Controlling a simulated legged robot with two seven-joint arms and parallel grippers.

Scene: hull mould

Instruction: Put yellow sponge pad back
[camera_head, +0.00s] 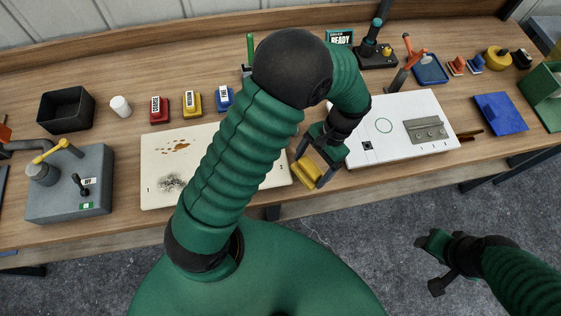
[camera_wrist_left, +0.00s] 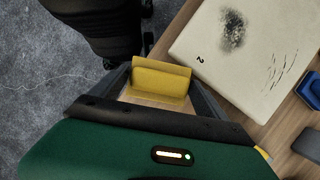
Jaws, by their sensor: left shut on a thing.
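My left gripper (camera_head: 318,166) is shut on the yellow sponge pad (camera_head: 308,173). The pad is held above the table's front edge, between the two white boards. In the left wrist view the pad (camera_wrist_left: 160,80) sits between the fingers of the left gripper (camera_wrist_left: 160,88). A yellow block with a white label (camera_head: 192,104) stands at the back of the table, between a red labelled block (camera_head: 159,110) and a blue one (camera_head: 224,98). My right gripper (camera_head: 437,264) is open and empty over the floor at the lower right.
A stained white board (camera_head: 160,190) lies left of centre. Another white board (camera_head: 385,150) bears a metal plate (camera_head: 427,129). A black bin (camera_head: 66,108), a white cup (camera_head: 120,106) and a grey box with a lever (camera_head: 65,200) stand at the left. My left arm hides the middle.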

